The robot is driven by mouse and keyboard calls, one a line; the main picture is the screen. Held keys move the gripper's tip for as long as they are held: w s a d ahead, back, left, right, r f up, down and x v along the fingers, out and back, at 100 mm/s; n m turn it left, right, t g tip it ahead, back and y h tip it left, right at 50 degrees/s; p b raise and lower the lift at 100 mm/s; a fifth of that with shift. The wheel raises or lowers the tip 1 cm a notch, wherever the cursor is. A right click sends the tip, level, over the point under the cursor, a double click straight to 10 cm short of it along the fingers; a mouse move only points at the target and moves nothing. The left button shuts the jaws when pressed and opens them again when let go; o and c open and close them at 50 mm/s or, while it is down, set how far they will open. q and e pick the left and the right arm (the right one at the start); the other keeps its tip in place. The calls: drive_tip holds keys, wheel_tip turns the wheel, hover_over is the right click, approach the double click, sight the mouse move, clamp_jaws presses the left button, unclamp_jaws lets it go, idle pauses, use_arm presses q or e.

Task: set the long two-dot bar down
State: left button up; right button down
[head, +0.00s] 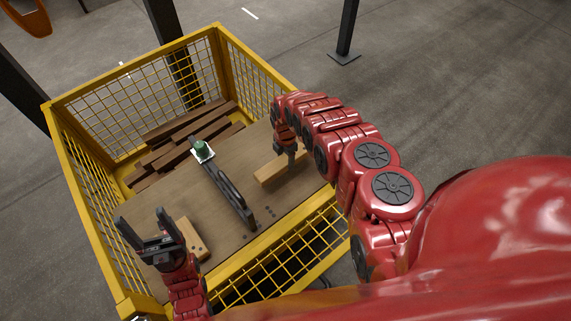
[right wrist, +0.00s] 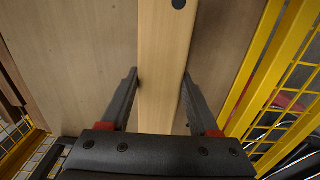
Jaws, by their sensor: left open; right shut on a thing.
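My right gripper (head: 291,160) is shut on a long light-wood bar (head: 268,175) over the right part of the brown wooden board (head: 240,150). In the right wrist view the fingers of my right gripper (right wrist: 160,76) stand on either side of the bar (right wrist: 163,45). One dark dot shows near the top of that view; the rest of the bar is cut off or hidden. I cannot tell whether the bar touches the board. My left gripper (head: 144,222) is open and empty at the near left, beside a second light-wood piece (head: 190,238), partly hidden.
A yellow mesh crate (head: 220,45) surrounds the board. Dark planks (head: 185,135) are piled at its back left. A long black fixture (head: 232,192) with a green-topped part (head: 202,149) crosses the board's middle. Small dark dots mark the board near its front edge.

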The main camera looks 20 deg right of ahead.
sight(286, 164)
drive_tip(key=shift+f+b, duration=0.55)
drive_tip(key=shift+f, duration=1.1)
drive_tip(key=shift+f, duration=0.1)
drive_tip(key=shift+f, duration=0.2)
drive_tip(key=shift+c, duration=0.6)
unclamp_jaws()
drive_tip(key=shift+r, duration=0.1)
drive_tip(key=shift+r, duration=0.15)
